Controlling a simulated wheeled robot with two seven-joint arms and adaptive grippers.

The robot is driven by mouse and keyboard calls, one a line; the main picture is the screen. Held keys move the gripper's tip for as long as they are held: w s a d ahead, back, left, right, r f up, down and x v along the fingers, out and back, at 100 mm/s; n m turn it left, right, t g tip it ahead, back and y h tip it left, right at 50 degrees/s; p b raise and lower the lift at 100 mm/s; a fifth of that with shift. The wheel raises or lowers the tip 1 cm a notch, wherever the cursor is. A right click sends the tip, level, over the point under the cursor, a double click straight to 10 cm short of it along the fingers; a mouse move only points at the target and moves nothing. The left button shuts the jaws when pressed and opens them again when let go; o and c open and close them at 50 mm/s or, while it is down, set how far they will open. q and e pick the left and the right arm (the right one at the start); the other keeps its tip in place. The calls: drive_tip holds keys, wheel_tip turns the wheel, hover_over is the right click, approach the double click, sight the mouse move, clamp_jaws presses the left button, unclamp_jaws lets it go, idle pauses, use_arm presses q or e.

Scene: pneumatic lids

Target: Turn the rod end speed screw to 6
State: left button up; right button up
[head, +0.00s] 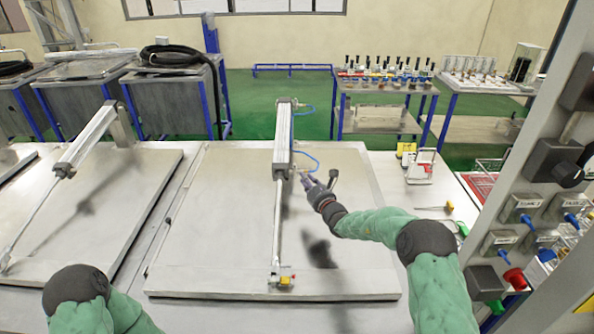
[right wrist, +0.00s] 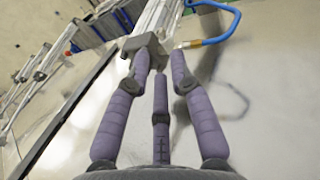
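A pneumatic cylinder (head: 283,140) lies along the middle of the large steel lid (head: 235,215), with its thin rod (head: 277,220) reaching toward me. My right gripper (head: 306,180) is just right of the cylinder's rod-end block. In the right wrist view the purple fingers (right wrist: 160,62) stand apart, close to the grey end block (right wrist: 145,44). A brass fitting with a blue hose (right wrist: 222,30) is beside the right fingertip. Nothing clear is held between the fingers. The speed screw and its scale are too small to make out. My left gripper is out of view.
A second lid with a cylinder (head: 88,140) is at left. A yellow-and-metal rod bracket (head: 282,280) is at the front. A panel with valves and knobs (head: 530,210) stands close at right. A small white rack (head: 420,168) is beside the lid.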

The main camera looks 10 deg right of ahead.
sight(295, 166)
drive_tip(key=x, duration=0.8)
clamp_jaws()
